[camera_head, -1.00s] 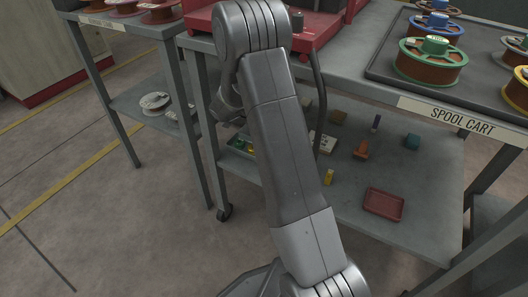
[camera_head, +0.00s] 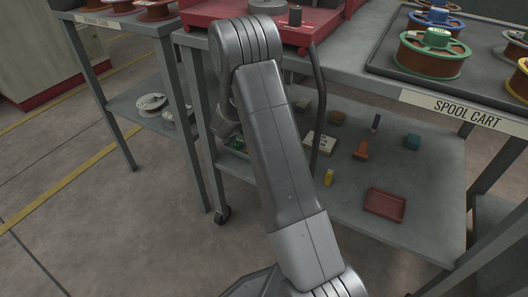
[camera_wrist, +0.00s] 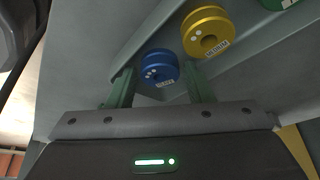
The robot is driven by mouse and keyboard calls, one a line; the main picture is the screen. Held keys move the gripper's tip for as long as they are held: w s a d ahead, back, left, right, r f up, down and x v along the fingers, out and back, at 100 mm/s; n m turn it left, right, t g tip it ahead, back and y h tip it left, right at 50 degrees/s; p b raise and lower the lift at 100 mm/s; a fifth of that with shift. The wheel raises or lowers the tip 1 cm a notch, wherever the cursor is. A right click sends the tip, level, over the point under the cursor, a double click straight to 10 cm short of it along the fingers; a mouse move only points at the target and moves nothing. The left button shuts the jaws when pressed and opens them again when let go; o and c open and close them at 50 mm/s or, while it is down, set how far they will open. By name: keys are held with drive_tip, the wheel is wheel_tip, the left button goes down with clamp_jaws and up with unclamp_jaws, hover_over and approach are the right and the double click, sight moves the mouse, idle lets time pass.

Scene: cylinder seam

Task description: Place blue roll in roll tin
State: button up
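The blue roll (camera_wrist: 158,68) lies in the wrist view, between and just beyond the tips of my gripper (camera_wrist: 160,75). The two green fingers are apart, with a gap on each side of the roll; I cannot tell how far past the tips it is.
A yellow roll (camera_wrist: 207,32) lies right of the blue one, with a green roll (camera_wrist: 278,3) beyond it. Small blocks, including an orange one (camera_head: 361,150) and a yellow one (camera_head: 328,178), stand on the lower shelf. The spool cart's top (camera_head: 345,68) overhangs the shelf.

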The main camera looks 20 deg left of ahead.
drive_tip(key=shift+r, duration=0.15)
drive_tip(key=shift+a+r+p, duration=0.1)
drive_tip(key=shift+r+p, duration=0.2)
drive_tip(key=shift+p, duration=0.1)
drive_tip(key=p+v, duration=0.3)
drive_tip(key=v, duration=0.8)
drive_tip(key=shift+s+r+p, duration=0.15)
drive_tip(key=shift+s+p, duration=0.1)
drive_tip(key=shift+p, duration=0.15)
